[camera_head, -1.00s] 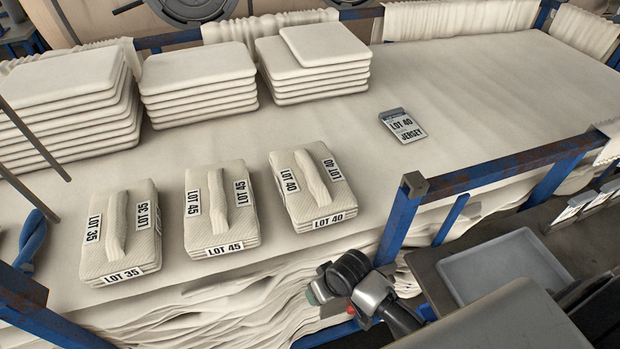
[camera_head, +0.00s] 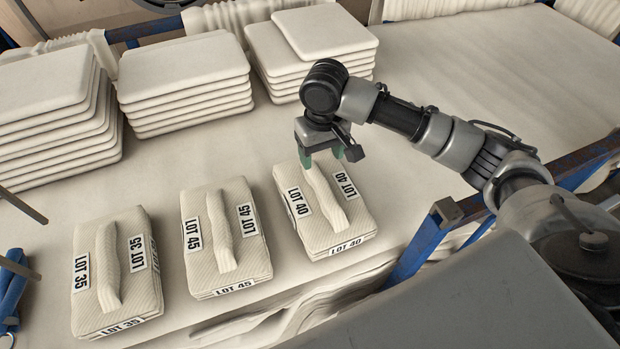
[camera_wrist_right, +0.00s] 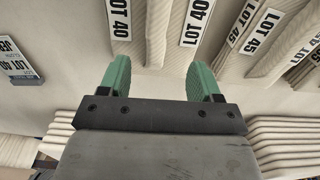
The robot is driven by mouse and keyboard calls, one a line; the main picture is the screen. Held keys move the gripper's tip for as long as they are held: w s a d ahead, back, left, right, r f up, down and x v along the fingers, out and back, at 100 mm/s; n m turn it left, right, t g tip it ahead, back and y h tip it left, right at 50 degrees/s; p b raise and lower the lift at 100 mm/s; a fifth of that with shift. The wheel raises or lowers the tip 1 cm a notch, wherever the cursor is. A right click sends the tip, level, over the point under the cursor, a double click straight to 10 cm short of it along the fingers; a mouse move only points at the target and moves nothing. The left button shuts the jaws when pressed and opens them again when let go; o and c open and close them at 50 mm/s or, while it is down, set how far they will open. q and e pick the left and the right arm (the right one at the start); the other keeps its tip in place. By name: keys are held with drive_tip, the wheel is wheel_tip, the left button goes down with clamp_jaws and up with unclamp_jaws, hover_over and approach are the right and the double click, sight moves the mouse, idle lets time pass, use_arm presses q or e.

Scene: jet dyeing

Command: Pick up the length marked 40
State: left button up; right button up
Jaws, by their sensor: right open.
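The length marked LOT 40 (camera_head: 324,209) is a cream folded bundle with a raised ridge on top, lying on the cloth-covered table at the right of a row of three. My right gripper (camera_head: 329,157) is open above its far end, the green fingers apart near the far end of the ridge. In the right wrist view, the two green fingers (camera_wrist_right: 160,80) stand apart with the LOT 40 bundle (camera_wrist_right: 158,25) beyond them, its ridge roughly between them. Nothing is held. Whether the fingers touch the bundle cannot be told. My left gripper is not in view.
The LOT 45 bundle (camera_head: 225,237) lies close to the left, and the LOT 35 bundle (camera_head: 117,270) farther left. Stacks of folded cloth (camera_head: 185,83) stand behind. A blue rail (camera_head: 425,240) runs along the right front edge. The table's right part (camera_head: 480,70) looks clear.

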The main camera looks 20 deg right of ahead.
sight(323, 185)
drive_tip(key=shift+w+d+f, duration=0.2)
drive_tip(key=shift+w, duration=0.1)
drive_tip(key=shift+s+f, duration=0.3)
drive_tip(key=shift+f, duration=0.2)
drive_tip(key=f, duration=0.1)
drive_tip(key=s+f+p, duration=0.1)
drive_tip(key=shift+s+f, duration=0.15)
drive_tip(key=shift+f, duration=0.5)
drive_tip(key=f+p, duration=0.1)
drive_tip(key=f, duration=0.1)
drive_tip(key=f+p, duration=0.1)
drive_tip(key=f, duration=0.1)
drive_tip(key=shift+w+f, duration=0.2)
drive_tip(key=shift+f, duration=0.4)
drive_tip(key=shift+c, duration=0.5)
drive_tip(key=c, duration=0.5)
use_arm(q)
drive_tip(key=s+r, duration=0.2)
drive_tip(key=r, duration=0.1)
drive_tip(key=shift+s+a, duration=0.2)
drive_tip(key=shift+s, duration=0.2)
use_arm(e)
clamp_jaws()
